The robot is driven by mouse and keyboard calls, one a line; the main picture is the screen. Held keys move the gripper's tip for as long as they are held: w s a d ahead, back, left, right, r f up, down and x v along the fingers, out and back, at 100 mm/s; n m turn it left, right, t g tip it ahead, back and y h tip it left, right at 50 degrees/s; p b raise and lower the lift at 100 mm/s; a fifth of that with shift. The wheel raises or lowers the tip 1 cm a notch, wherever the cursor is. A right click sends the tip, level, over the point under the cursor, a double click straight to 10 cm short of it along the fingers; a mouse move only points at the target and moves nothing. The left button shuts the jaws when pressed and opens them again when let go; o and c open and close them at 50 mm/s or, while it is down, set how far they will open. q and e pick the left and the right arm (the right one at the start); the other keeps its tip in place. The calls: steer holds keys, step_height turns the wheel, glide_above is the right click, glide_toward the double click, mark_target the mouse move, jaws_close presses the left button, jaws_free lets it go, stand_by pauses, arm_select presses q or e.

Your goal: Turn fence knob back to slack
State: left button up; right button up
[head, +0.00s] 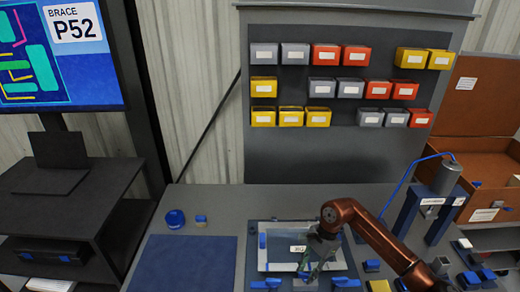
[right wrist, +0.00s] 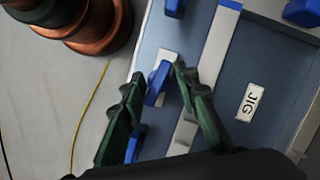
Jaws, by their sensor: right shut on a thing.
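The blue jig tray (head: 283,233) with a white JIG label lies on the bench at the lower middle of the head view. My right gripper (head: 312,272) reaches down over its front part. In the right wrist view, a blue bar-shaped knob (right wrist: 157,84) on a pale block sits between the fingertips of my right gripper (right wrist: 158,78), which is shut on it. A long pale strip, likely the fence (right wrist: 214,50), runs beside the right finger. Parts of the knob's lower side are hidden. My left gripper is not in view.
A dark blue mat (head: 183,264) lies left of the jig. A blue round item (head: 175,218) stands behind the mat. A grey cylinder on a blue stand (head: 447,178) and an open brown box (head: 478,155) are at the right. Bins hang on the rear panel.

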steer(key=shift+w+d+r, duration=0.1)
steer(key=shift+w+d, duration=0.35)
steer(key=shift+w, duration=0.05)
steer(key=shift+o, duration=0.3)
steer(key=shift+n+b, duration=0.6)
steer(key=shift+b, duration=0.45)
steer(key=shift+s, duration=0.1)
steer(key=o, duration=0.4)
steer(key=shift+o, duration=0.2)
steer(key=shift+c, duration=0.2)
